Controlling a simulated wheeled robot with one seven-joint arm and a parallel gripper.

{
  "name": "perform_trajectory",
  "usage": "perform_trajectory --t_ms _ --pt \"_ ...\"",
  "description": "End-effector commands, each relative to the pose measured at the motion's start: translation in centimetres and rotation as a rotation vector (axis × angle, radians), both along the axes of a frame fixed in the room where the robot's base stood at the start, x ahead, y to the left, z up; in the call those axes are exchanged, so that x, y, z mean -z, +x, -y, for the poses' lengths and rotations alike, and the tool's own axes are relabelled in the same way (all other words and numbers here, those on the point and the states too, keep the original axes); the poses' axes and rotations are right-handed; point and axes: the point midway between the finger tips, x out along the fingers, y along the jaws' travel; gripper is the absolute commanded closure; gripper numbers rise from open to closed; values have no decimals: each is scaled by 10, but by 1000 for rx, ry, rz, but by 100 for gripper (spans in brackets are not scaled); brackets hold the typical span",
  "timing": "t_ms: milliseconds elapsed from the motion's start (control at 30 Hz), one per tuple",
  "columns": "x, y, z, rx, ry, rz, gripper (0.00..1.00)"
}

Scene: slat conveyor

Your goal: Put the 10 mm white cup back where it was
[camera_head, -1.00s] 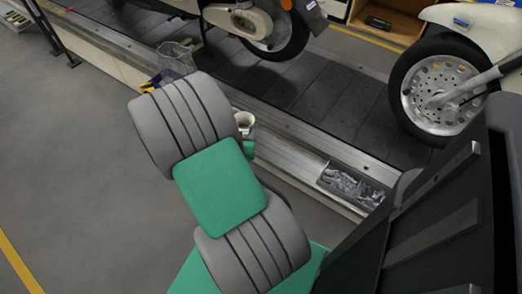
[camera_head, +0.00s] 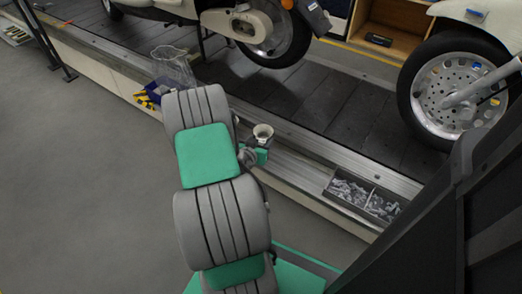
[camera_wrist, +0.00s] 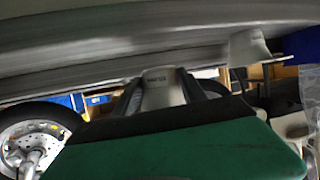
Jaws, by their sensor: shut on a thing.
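My gripper (camera_wrist: 162,98) is shut on a white cup (camera_wrist: 160,86) with small dark print on its side. The wrist view seems upside down. In the head view the held cup (camera_head: 263,131) is upright, open end up, over or beside the metal ledge; I cannot tell whether it touches. My gripper (camera_head: 258,150) is partly hidden there by my arm. A second white cup-like thing (camera_wrist: 250,47) is at the ledge in the wrist view, beside a blue bin; my arm hides that spot in the head view. The size marking is unreadable.
The metal ledge (camera_head: 300,172) runs along the dark slat conveyor (camera_head: 330,95). A tray of metal parts (camera_head: 362,196) is set in it at right. A clear bin (camera_head: 172,68) and blue bin (camera_head: 157,93) are at left. Scooters stand on the conveyor; their wheels (camera_head: 455,95) are close.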

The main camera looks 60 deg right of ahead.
Motion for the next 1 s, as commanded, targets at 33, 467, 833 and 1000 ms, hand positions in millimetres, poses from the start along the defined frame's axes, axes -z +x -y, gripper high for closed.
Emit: perform_trajectory --t_ms 33,467,833,1000 --pt "7 2 3 0 1 0 90" --pt "36 4 4 -1 -1 1 90" --pt "38 3 3 -1 0 0 31" --pt "38 3 4 -1 0 0 29"
